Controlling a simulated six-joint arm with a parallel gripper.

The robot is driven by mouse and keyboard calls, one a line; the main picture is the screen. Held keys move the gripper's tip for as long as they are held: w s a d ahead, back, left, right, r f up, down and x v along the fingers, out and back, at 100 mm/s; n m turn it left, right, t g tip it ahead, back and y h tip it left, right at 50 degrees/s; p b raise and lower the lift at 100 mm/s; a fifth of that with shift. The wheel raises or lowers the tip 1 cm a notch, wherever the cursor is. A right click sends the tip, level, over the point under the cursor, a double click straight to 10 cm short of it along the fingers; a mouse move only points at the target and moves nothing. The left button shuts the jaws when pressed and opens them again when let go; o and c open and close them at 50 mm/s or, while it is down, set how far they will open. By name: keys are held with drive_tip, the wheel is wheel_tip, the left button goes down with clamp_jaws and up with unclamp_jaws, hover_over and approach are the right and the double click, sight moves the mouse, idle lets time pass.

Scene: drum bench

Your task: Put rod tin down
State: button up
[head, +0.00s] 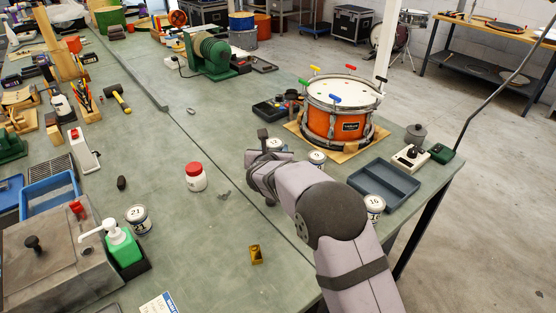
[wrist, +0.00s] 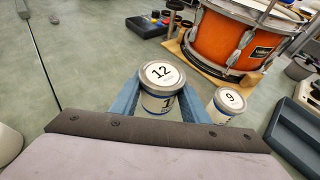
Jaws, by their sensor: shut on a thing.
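In the wrist view a white tin with a grey rim, marked 12 (wrist: 161,76), stands between the blue fingers of my gripper (wrist: 160,92). My gripper is shut on it. In the head view my gripper (head: 266,144) is left of the drum, and the held tin (head: 274,146) is partly hidden by it. I cannot tell whether its base touches the bench. A tin marked 9 (wrist: 229,99) stands just to the right, apart from the held tin; it also shows in the head view (head: 317,158).
The orange drum (head: 335,122) stands on a wooden base behind the tins. A grey-blue tray (head: 403,192) and another numbered tin (head: 374,206) are to the right. A tin marked 21 (head: 137,219) and a red-lidded jar (head: 195,180) are left. Green bench between is mostly clear.

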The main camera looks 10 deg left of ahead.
drive_tip(key=shift+f, duration=2.5)
drive_tip(key=shift+f, duration=0.25)
drive_tip(key=o, duration=1.2)
drive_tip(key=shift+s+r, duration=0.1)
drive_tip(key=shift+r, duration=0.15)
drive_tip(key=b+v, duration=0.3)
drive_tip(key=v, duration=0.9)
drive_tip(key=shift+f, duration=0.1)
